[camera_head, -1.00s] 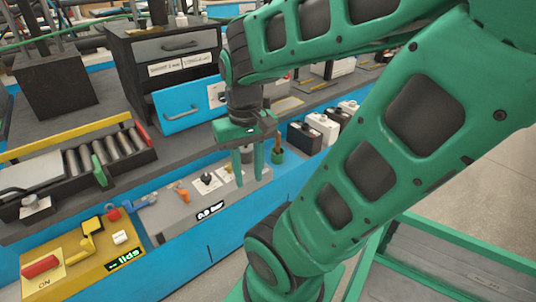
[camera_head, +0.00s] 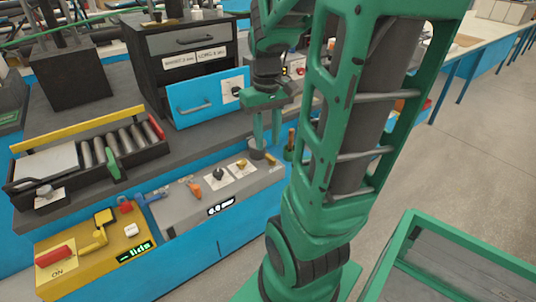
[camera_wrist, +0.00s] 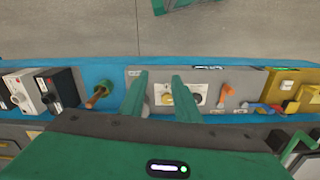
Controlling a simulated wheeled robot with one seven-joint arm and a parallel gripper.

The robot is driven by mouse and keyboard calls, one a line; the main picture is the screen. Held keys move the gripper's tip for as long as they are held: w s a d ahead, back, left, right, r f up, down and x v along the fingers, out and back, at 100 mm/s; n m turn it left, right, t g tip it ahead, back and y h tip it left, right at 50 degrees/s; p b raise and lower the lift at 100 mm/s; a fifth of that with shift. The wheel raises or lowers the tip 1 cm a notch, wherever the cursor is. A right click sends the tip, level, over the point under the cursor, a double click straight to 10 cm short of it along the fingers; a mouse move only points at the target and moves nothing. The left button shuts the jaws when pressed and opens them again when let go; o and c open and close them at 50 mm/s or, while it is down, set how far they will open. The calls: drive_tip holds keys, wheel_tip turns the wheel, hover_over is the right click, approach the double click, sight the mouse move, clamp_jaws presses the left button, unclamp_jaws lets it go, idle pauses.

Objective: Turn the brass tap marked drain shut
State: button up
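A small brass tap (camera_head: 242,163) sits on a white label on the grey panel (camera_head: 178,216). The label is too small to read. A black knob (camera_head: 217,174) on another white label is just left of it. In the wrist view the brass tap (camera_wrist: 168,99) shows between my fingers, with the black knob (camera_wrist: 191,96) beside it, partly behind the right finger. My gripper (camera_head: 267,142) points down, to the right of the brass tap in the head view. Its two green fingers are apart with nothing held between them; the wrist view also shows the gripper (camera_wrist: 160,78).
An orange lever (camera_head: 194,188) and a blue tap (camera_head: 150,198) stand left on the panel. A green fitting with a brass stem (camera_wrist: 100,88) stands near the panel's other end. A yellow box (camera_head: 85,257) is further left. A black drawer unit (camera_head: 185,66) rises behind.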

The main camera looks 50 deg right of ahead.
drive_tip(key=n, duration=0.2)
hover_over(270, 157)
wheel_tip(270, 157, down, 3)
wheel_tip(270, 157, down, 11)
drive_tip(key=shift+w+d+f, duration=0.1)
clamp_jaws()
